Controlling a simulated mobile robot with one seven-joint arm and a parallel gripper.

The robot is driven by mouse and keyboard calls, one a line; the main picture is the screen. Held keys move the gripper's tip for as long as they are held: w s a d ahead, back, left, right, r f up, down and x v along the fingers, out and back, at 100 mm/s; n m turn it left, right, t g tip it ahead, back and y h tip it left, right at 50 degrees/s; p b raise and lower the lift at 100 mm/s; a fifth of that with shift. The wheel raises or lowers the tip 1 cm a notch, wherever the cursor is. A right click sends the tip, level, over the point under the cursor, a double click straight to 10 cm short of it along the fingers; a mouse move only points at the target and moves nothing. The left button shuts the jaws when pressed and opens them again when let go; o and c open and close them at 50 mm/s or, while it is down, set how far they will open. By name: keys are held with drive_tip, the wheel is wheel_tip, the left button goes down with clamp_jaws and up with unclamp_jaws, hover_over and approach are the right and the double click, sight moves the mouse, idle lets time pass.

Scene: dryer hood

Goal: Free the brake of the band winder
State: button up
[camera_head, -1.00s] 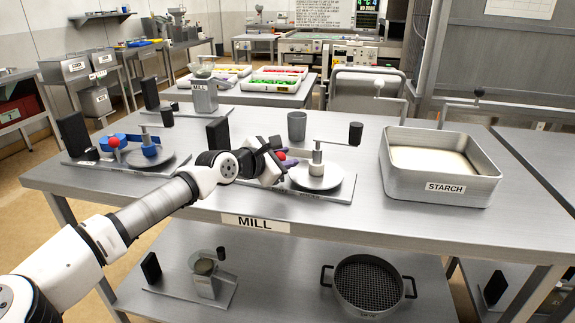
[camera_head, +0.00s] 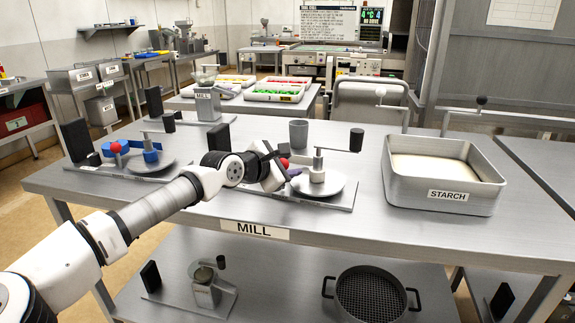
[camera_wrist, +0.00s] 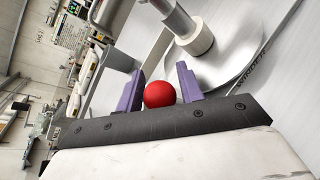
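The band winder stands on the table, with a pale round disc (camera_head: 318,184), an upright spindle and a crank with a dark handle (camera_head: 356,140). Its disc also shows in the wrist view (camera_wrist: 222,62), beside the word WINDER on the base. A red ball knob (camera_head: 284,163) is at the disc's left. My gripper (camera_head: 288,172) is at this knob. The knob's stem is hidden.
A similar device with a red knob (camera_head: 116,147) and blue parts stands at the left. A grey cup (camera_head: 298,133) is behind the winder. The starch tray (camera_head: 435,197) stands at the right. The table front near the MILL label (camera_head: 255,230) is clear.

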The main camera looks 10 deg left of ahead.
drive_tip(key=b+v, duration=0.2)
drive_tip(key=v, duration=1.1)
drive_tip(key=shift+s, duration=0.35)
drive_tip(key=shift+a+r, duration=0.1)
drive_tip(key=shift+a, duration=0.05)
